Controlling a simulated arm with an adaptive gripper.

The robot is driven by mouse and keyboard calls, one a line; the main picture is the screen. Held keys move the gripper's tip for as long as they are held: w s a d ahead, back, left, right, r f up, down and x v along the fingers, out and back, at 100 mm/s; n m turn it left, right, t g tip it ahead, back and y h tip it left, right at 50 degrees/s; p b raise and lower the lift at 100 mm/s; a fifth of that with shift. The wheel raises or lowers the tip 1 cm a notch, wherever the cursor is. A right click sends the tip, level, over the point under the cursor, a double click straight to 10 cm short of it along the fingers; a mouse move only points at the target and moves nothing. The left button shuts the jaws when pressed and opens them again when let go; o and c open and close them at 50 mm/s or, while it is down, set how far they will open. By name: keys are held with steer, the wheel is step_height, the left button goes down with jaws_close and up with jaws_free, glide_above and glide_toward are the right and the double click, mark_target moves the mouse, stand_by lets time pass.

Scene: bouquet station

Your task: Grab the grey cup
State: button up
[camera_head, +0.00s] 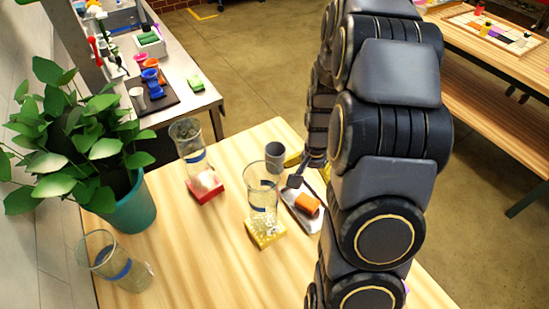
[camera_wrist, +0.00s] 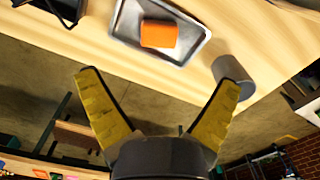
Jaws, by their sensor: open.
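The grey cup (camera_head: 274,158) stands upright on the wooden table, behind the glass vase on the yellow block. In the wrist view the grey cup (camera_wrist: 233,73) is at the right, near the table edge, beyond the tip of my right finger. My gripper (camera_wrist: 160,80) is open, with two yellow fingers spread wide and nothing between them. The right fingertip overlaps the cup's lower part in the picture; I cannot tell whether they touch. In the head view my gripper is mostly hidden behind my arm, with some yellow showing right of the cup.
A metal tray (camera_wrist: 190,66) with an orange block (camera_wrist: 158,35) lies beside the cup. Glass vases stand on a yellow block (camera_head: 265,233) and a red block (camera_head: 205,190). Another glass (camera_head: 122,268) stands front left, near a potted plant (camera_head: 128,212). Bare wood (camera_head: 205,265) is clear in front.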

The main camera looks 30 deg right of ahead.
steer(key=shift+o, duration=0.7)
step_height(320, 180, up, 5)
steer(key=m, duration=1.8)
glide_above(275, 154)
steer(key=s+a, duration=0.1)
steer(key=s, duration=0.1)
steer(key=f, duration=1.4)
steer(key=shift+s+a+f, duration=0.1)
steer(key=shift+a, duration=0.1)
steer(key=c, duration=1.2)
